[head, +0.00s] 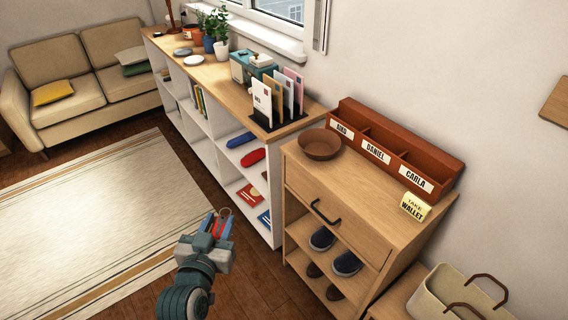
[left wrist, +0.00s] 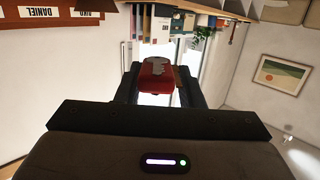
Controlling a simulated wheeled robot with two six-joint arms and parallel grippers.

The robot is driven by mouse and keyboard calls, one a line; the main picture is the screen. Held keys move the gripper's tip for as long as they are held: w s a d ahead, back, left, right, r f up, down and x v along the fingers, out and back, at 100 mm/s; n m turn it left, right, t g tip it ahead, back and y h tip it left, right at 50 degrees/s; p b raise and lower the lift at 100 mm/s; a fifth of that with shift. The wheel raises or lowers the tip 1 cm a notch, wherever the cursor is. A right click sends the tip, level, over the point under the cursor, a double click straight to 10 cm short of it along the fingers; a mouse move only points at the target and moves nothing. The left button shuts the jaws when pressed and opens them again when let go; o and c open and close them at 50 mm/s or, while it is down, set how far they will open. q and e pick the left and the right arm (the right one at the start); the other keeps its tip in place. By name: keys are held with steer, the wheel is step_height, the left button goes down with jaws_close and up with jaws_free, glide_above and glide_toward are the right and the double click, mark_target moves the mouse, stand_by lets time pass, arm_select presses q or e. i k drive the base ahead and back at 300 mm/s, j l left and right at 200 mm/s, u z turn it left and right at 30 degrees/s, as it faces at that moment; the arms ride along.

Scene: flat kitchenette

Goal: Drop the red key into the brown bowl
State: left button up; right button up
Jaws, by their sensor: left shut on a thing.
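The brown bowl (head: 320,145) stands upright on the left part of the wooden cabinet top. My left gripper (head: 218,223) is shut on the red key and holds it in the air, left of the cabinet and lower in the picture than the bowl. In the head view only a bit of red and a small ring show between the fingers. In the left wrist view the red key (left wrist: 156,74) shows between the two dark fingers of my left gripper (left wrist: 157,85). My right gripper is not in view.
A red-brown letter sorter (head: 385,150) with name labels stands behind the bowl. A yellow note (head: 415,207) is at the cabinet's right edge. A white shelf (head: 200,95) with letters and plants stands to the left. A basket (head: 455,295) is at lower right.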

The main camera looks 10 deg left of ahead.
mark_target(318, 148)
steer(key=i+j, duration=0.15)
steer(key=j, duration=0.25)
steer(key=i+j+z, duration=0.1)
steer(key=j, duration=0.25)
steer(key=i+j, duration=0.25)
steer(key=j, duration=0.15)
steer(key=i+j, duration=0.15)
steer(key=j, duration=0.25)
steer(key=i+z, duration=0.05)
